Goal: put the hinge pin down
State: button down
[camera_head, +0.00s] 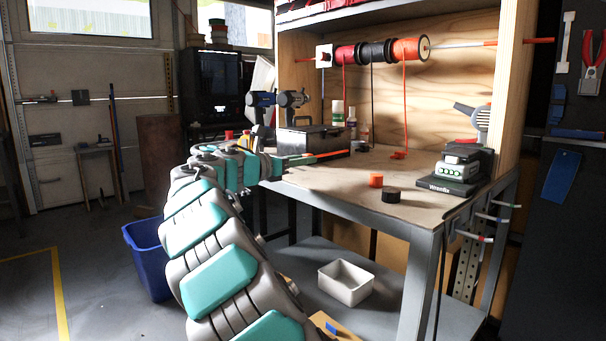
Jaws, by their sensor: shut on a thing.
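My gripper (300,159) is at the end of my teal and grey arm, over the left front part of the workbench top (425,212). It is shut on a thin orange rod, which I take to be the hinge pin (332,154). The rod points right from the fingertips and lies nearly level, in front of a dark toolbox. I cannot tell how high it is above the bench or whether it touches anything. The end inside the fingers is hidden.
A dark toolbox (312,139) stands behind the gripper. Small orange (376,180) and black (391,194) cylinders lie near the bench front. A charger with a battery (459,167) stands at the right. A white bin (345,283) sits on the lower shelf. The middle of the bench top is mostly clear.

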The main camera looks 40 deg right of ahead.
aim_at(303, 179)
jog(key=shift+w+d+f, duration=0.15)
jog(key=shift+f, duration=0.1)
jog(key=shift+f+b, duration=0.55)
jog(key=shift+f, duration=1)
jog(key=shift+f, duration=0.1)
jog(key=shift+f, duration=0.25)
jog(key=c, duration=0.7)
grip_release()
jog(key=shift+r, duration=0.1)
jog(key=shift+r, duration=0.25)
jog(key=a, duration=0.4)
jog(key=a+p, duration=0.1)
jog(key=a, duration=0.3)
jog(key=s+a, duration=0.1)
jog(key=a, duration=0.3)
jog(key=shift+r, duration=0.2)
